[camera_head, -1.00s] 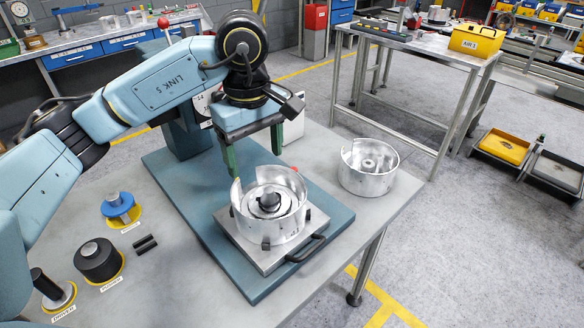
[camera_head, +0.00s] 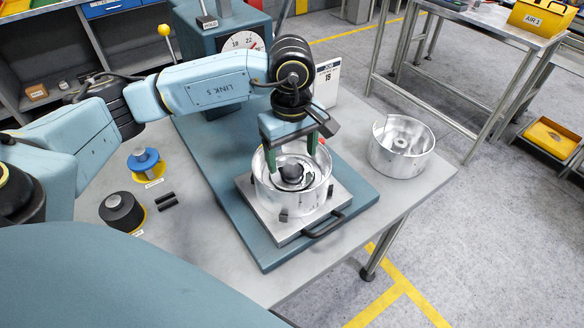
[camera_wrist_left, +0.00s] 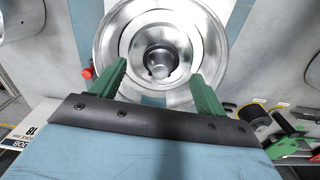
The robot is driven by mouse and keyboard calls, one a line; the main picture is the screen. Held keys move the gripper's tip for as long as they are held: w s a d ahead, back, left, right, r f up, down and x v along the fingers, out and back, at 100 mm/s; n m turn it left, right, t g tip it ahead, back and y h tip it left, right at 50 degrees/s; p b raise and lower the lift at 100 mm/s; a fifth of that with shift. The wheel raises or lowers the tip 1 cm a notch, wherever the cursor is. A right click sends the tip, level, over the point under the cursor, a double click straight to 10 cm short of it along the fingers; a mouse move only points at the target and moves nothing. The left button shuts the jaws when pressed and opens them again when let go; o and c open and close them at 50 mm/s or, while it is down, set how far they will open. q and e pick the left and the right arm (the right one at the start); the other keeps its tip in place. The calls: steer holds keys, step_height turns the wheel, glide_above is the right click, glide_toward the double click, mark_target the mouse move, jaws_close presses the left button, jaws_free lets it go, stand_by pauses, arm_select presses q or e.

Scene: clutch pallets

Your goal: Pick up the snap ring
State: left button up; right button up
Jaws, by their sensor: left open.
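An open silver clutch drum (camera_head: 264,196) stands on a square metal plate with a black handle. It also shows in the left wrist view (camera_wrist_left: 113,42). A dark round hub (camera_head: 291,173) stands at the drum's centre, and in the left wrist view it lies between the fingers (camera_wrist_left: 160,58). I cannot pick out the snap ring for certain; a thin ring edge around the hub may be it. My left gripper (camera_head: 292,158) is open and empty, its green fingers pointing down into the drum's mouth on either side of the hub. It also shows in the left wrist view (camera_wrist_left: 159,72).
A second silver drum (camera_head: 384,158) stands to the right on the table. A blue spool (camera_head: 144,160), a black cylinder (camera_head: 120,210) and small black pins (camera_head: 166,201) lie left. A blue press with a dial (camera_head: 243,41) stands behind. The table's right front edge is near.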

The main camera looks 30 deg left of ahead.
arm_select(q)
step_height(320, 180, down, 2)
steer(key=shift+s+f, duration=0.1)
steer(key=shift+f, duration=0.3)
steer(key=c, duration=1.1)
arm_select(e)
steer(key=shift+s+a+r, duration=0.1)
steer(key=shift+s, duration=0.45)
arm_select(q)
steer(key=shift+r, duration=0.15)
